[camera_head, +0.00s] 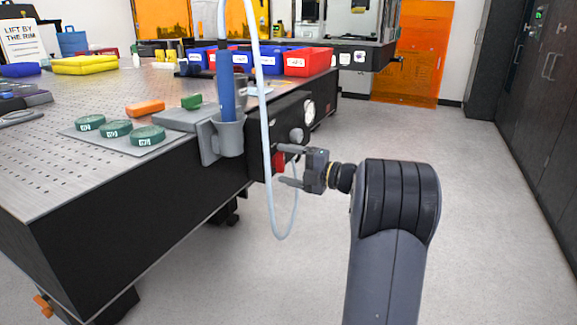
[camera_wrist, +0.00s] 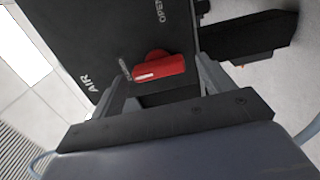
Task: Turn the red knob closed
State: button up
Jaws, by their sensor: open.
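The red knob (camera_head: 279,160) is on the black panel at the side of the optical table, partly hidden behind my gripper's fingers in the head view. In the wrist view the red knob (camera_wrist: 160,68) has a bar handle with a white mark, near the word "AIR" and another word that is hard to read. My gripper (camera_head: 285,165) is open, with its fingers pointing at the panel. In the wrist view the fingers of my gripper (camera_wrist: 163,88) lie on either side of the knob, apart from each other. Whether they touch it I cannot tell.
A pale hose (camera_head: 267,150) hangs in a loop close to my gripper. A grey holder (camera_head: 209,145) with a blue handle (camera_head: 226,90) sticks out from the table edge. A round gauge (camera_head: 309,112) and a grey knob (camera_head: 296,135) are on the panel. The floor at right is clear.

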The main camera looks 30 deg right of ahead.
jog(key=p+v, duration=0.3)
jog(key=v, duration=0.7)
jog(key=shift+s+d, duration=0.25)
jog(key=shift+s, duration=0.05)
jog(key=b+x, duration=0.3)
jog(key=x, duration=0.8)
jog(key=shift+s, duration=0.1)
